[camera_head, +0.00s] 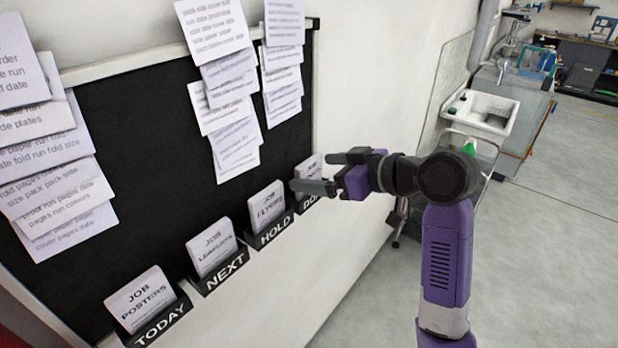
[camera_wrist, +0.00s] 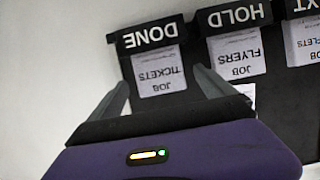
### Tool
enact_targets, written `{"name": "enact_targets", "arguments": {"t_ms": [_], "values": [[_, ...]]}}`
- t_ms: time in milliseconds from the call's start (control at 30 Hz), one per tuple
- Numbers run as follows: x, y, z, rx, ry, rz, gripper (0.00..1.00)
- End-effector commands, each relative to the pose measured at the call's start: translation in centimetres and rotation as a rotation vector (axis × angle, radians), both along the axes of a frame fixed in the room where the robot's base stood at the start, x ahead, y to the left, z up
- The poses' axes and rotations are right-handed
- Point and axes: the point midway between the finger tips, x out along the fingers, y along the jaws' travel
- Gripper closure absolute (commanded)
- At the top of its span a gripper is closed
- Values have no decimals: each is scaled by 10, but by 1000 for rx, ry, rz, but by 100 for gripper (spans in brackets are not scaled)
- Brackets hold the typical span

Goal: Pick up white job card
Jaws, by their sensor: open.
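Several white job cards stand in black labelled holders along the board's lower edge. The JOB POSTERS card (camera_head: 141,297) is in TODAY, the JOB LEAFLETS card (camera_head: 211,248) in NEXT, and the JOB FLYERS card (camera_head: 266,205) in HOLD; the FLYERS card also shows in the wrist view (camera_wrist: 236,55). The JOB TICKETS card (camera_wrist: 158,75) is in the DONE holder (camera_wrist: 150,36), partly hidden by my gripper in the head view. My gripper (camera_head: 309,171) is open and empty. In the wrist view the TICKETS card appears between its fingers (camera_wrist: 161,78), upside down; contact cannot be told.
Printed sheets (camera_head: 45,150) hang on the black board (camera_head: 150,120) at left, with more sheets (camera_head: 215,80) higher up near its middle and right. A white sink (camera_head: 487,112) stands at the back right. The grey floor (camera_head: 540,260) at right is clear.

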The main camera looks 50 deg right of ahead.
Motion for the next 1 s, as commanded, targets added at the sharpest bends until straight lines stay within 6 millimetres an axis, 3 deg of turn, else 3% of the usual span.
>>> {"name": "enact_targets", "arguments": {"t_ms": [200,500,833,1000], "values": [[26,1,-9,0,0,0,6],[30,1,-12,0,-1,-1,6],[30,1,-12,0,-1,-1,71],[30,1,-11,0,-2,-1,73]]}}
